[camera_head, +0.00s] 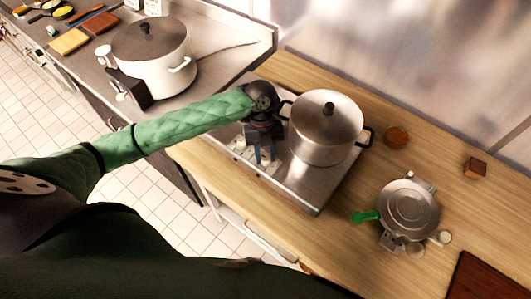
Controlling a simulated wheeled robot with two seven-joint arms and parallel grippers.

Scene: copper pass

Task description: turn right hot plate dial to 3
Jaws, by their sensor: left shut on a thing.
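The steel hot plate (312,194) sits on the wooden counter, with a lidded steel pot (326,132) on top. Its control panel with pale markings runs along the front left edge. My left gripper (266,158) comes in on the green-sleeved arm and points down at this panel, beside the pot. Its fingers are shut on a dial there, which they mostly hide. I cannot read the dial's setting at this size. My right gripper is not in view.
The pot's handle is close to my left wrist. A white cooker (165,62) stands on the counter at upper left.

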